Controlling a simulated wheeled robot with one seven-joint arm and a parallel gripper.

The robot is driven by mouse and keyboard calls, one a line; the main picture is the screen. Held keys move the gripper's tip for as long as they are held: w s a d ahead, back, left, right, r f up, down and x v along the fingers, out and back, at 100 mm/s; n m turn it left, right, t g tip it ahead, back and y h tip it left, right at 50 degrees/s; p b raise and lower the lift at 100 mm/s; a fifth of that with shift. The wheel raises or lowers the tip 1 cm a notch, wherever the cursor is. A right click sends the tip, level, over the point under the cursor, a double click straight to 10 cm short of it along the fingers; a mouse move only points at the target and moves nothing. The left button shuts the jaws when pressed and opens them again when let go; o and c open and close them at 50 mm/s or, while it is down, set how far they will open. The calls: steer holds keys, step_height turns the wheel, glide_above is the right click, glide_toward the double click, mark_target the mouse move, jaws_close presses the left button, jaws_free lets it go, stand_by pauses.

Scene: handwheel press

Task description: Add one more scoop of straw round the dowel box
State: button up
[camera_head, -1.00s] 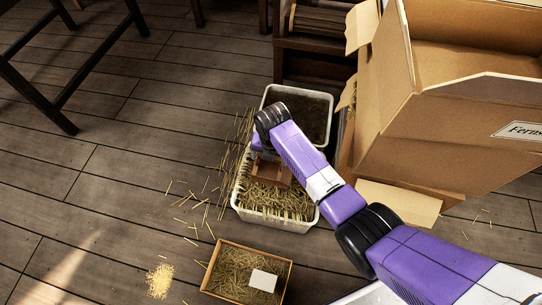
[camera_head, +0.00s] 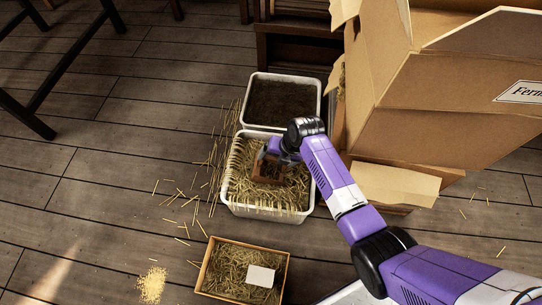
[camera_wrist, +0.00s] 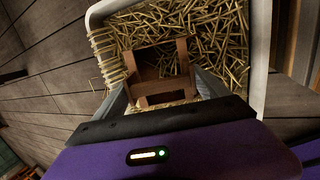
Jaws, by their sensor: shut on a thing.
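A white bin (camera_head: 262,211) lined with straw (camera_head: 290,194) stands on the floor in the middle of the head view. A small brown open wooden box (camera_head: 266,174), apparently the dowel box, sits in the straw, and it also shows in the wrist view (camera_wrist: 155,91). My gripper (camera_head: 272,158) reaches down over the bin. In the wrist view my gripper (camera_wrist: 162,88) has its grey fingers on either side of the wooden box and is shut on it. I cannot make out dowels inside. Straw lies around the box, and some hangs over the bin's left rim.
A white tray of dark soil (camera_head: 282,102) adjoins the bin at the back. A shallow crate of straw with a white card (camera_head: 261,276) stands in front. A large cardboard carton (camera_head: 450,130) blocks the right.

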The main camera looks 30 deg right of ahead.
steer(key=shift+s+d+f, duration=0.15)
steer(key=shift+d+f, duration=0.05)
steer(key=shift+f, duration=0.05)
stand_by(0.3)
